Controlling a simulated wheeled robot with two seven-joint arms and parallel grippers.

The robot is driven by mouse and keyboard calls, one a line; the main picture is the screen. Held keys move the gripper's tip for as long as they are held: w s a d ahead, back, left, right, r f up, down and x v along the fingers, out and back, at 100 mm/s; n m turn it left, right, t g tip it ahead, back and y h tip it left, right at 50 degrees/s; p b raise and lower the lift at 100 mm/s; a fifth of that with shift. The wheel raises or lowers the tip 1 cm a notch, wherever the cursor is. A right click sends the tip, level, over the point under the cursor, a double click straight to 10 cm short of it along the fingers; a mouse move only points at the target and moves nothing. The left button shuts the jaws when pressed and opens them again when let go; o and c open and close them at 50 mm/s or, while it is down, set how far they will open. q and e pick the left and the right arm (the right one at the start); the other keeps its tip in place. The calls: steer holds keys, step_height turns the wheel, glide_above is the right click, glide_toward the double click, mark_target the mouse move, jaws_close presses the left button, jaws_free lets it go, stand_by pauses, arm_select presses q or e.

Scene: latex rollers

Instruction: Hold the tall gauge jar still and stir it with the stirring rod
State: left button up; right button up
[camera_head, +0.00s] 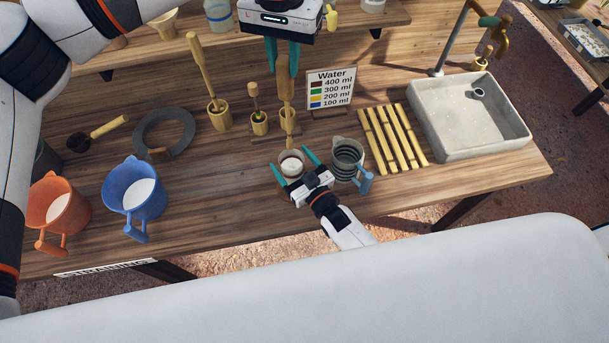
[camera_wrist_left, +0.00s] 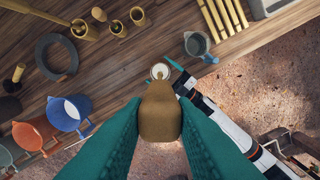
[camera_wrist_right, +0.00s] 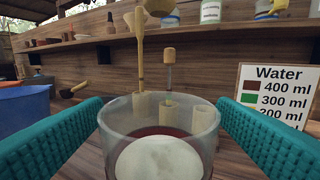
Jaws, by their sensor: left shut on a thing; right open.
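The gauge jar (camera_head: 291,171), clear with a pale disc-like top layer, stands near the table's front edge.
A grey jug (camera_head: 347,155) stands close right of the jar. Bamboo holders (camera_head: 220,117) stand behind, one with a paddle. A water sign (camera_head: 331,90), slatted rack (camera_head: 392,138) and sink (camera_head: 468,115) lie right. Orange (camera_head: 60,208) and blue (camera_head: 136,198) jugs stand left.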

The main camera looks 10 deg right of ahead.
steer(key=shift+x, duration=1.25)
steer(key=shift+c, duration=0.3)
steer(key=c, duration=1.7)
steer(key=o, duration=1.1)
steer(key=c, duration=0.5)
